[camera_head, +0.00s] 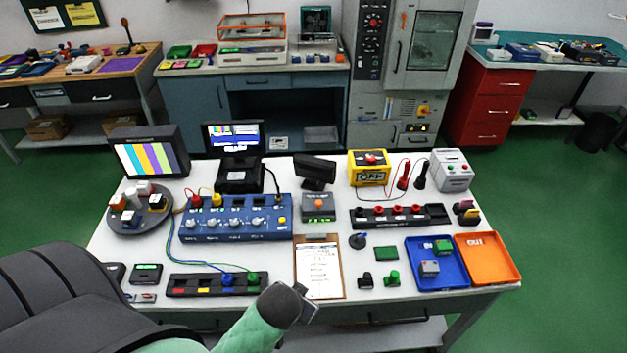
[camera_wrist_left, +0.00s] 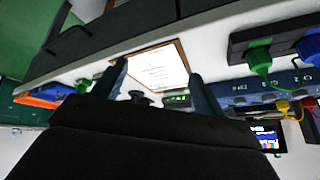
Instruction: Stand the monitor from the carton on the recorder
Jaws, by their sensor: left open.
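A monitor with colour bars (camera_head: 150,157) stands at the back left of the white table. A lit screen (camera_head: 231,136) stands behind a black box-like device (camera_head: 241,176); I cannot tell which device is the recorder. A small dark display (camera_head: 315,170) stands behind a grey box with an orange button (camera_head: 318,206). No carton shows on the table. My left gripper (camera_head: 304,305) is at the table's front edge, near the clipboard (camera_head: 319,268). In the left wrist view the left gripper (camera_wrist_left: 157,76) is open and empty, with the clipboard beyond its fingers. My right gripper is not in view.
A blue control panel (camera_head: 235,219), a dark strip with coloured plugs (camera_head: 215,285) and a round turntable (camera_head: 138,217) crowd the left. A blue tray (camera_head: 437,278) and an orange tray (camera_head: 489,257) lie at right. Brown cartons (camera_head: 47,127) sit under the back-left bench.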

